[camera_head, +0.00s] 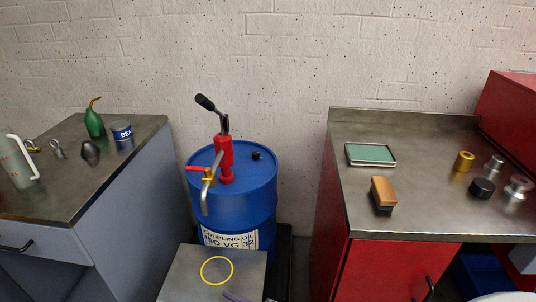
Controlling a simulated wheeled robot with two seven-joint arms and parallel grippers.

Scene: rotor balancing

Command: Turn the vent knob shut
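A small black knob (256,155) sits on top of the blue drum (238,205), at the right rear of the lid; it looks like the vent knob. It is too small to tell whether it is open or shut. A red hand pump (225,158) with a black-gripped lever stands on the lid left of the knob. A brass tap with a red handle (200,169) and a grey spout (205,198) hang at the drum's front left. Neither of my grippers shows in the head view.
A grey bench (60,190) at left holds a green oil can (94,122), a tin (122,134) and a jug (18,162). A red cabinet (385,270) at right bears a brush (382,192), a tray and metal parts. A low stand (180,280) with a yellow ring (202,268) is in front.

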